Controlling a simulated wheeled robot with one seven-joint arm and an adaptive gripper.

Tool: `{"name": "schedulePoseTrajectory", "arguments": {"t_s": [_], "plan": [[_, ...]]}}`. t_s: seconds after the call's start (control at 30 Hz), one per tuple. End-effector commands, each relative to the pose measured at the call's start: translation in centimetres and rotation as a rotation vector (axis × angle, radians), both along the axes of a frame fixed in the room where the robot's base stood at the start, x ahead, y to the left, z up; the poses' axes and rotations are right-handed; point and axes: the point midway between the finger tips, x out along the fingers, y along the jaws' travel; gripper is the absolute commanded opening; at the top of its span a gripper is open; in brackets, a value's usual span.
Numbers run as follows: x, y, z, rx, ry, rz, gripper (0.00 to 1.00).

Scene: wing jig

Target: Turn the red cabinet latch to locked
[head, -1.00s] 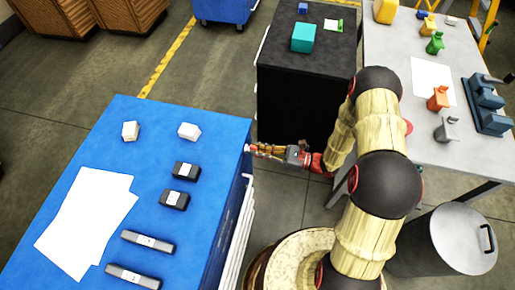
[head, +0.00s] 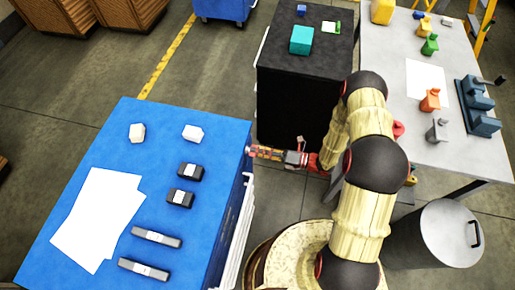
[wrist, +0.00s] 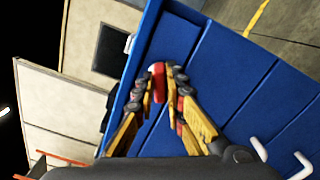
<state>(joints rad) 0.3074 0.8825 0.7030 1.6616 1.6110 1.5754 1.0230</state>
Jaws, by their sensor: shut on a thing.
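The red latch (wrist: 158,78) is a small red bar on the front of the blue cabinet (wrist: 205,75), close to its upper edge in the wrist view. My gripper (wrist: 160,82) has its yellow fingers on both sides of the latch and is shut on it. In the head view my gripper (head: 256,152) reaches left to the right side of the blue cabinet (head: 110,135), just below the top edge. The latch itself is hidden there. The bar runs nearly in line with the picture's vertical in the wrist view.
White handles (wrist: 282,158) stick out from the cabinet front. White papers (head: 92,220) and several small parts lie on its top. A black cabinet (head: 300,100) stands behind my arm. A grey table (head: 395,75) and a grey bin (head: 437,235) are at right.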

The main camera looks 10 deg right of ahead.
Motion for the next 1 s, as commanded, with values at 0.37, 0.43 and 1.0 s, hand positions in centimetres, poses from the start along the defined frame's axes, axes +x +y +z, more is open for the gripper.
{"name": "schedulePoseTrajectory", "arguments": {"t_s": [0.37,0.43,1.0], "plan": [[0.13,-0.07,-0.07,0.101,0.279,-0.002,0.00],[0.13,-0.07,-0.12,0.114,0.316,-0.003,0.00],[0.16,-0.09,-0.26,0.155,0.431,-0.003,0.00]]}}
